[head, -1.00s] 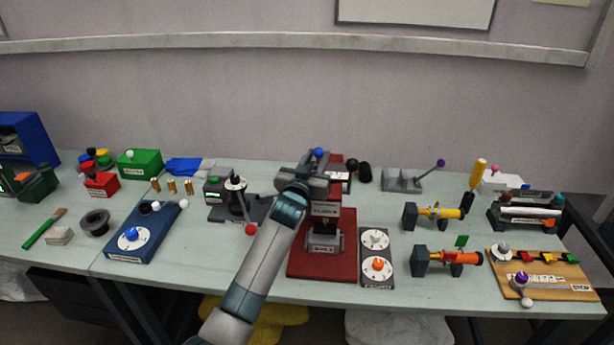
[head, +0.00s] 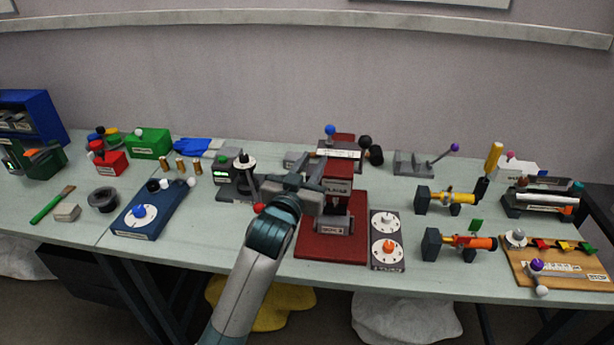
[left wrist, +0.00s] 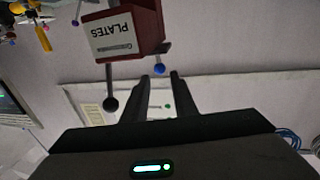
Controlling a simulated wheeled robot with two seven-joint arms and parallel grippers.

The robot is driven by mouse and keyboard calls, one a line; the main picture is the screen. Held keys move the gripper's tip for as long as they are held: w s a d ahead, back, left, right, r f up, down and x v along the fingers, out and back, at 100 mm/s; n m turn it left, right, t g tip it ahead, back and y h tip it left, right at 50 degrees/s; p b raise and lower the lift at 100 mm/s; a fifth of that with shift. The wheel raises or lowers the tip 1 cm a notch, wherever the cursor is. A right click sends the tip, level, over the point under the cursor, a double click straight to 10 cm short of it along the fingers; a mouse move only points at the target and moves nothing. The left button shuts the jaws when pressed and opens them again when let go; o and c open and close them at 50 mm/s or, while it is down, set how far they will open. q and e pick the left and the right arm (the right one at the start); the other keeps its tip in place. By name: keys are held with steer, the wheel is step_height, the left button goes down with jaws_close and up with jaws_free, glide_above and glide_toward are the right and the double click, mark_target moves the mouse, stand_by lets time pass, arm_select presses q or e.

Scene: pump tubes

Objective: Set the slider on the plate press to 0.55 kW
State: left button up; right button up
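The plate press (head: 338,178) is a red machine on a dark red base, and its "PLATES" label shows upside down in the left wrist view (left wrist: 122,38). A blue knob (head: 330,130) stands on a thin stem at its top, by a pale scale strip (head: 338,153). The scale marks are too small to read. My left gripper (head: 312,172) is in front of the press's upper left side and hides part of it. In the left wrist view its fingers (left wrist: 160,82) are apart and empty, with the blue knob (left wrist: 159,68) just beyond the tips. My right gripper is not in view.
Black balls (head: 370,147) stick out on the press's right; one hangs near the fingers in the left wrist view (left wrist: 110,103). A two-dial panel (head: 387,263) is right of the base. A grey lever device with a red ball (head: 258,208) stands close left of my gripper.

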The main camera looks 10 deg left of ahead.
arm_select(q)
steer(key=shift+s+a+b, duration=0.15)
steer(key=shift+s+a, duration=0.05)
steer(key=shift+s, duration=0.7)
steer(key=shift+s+a+b, duration=0.15)
steer(key=shift+s, duration=0.7)
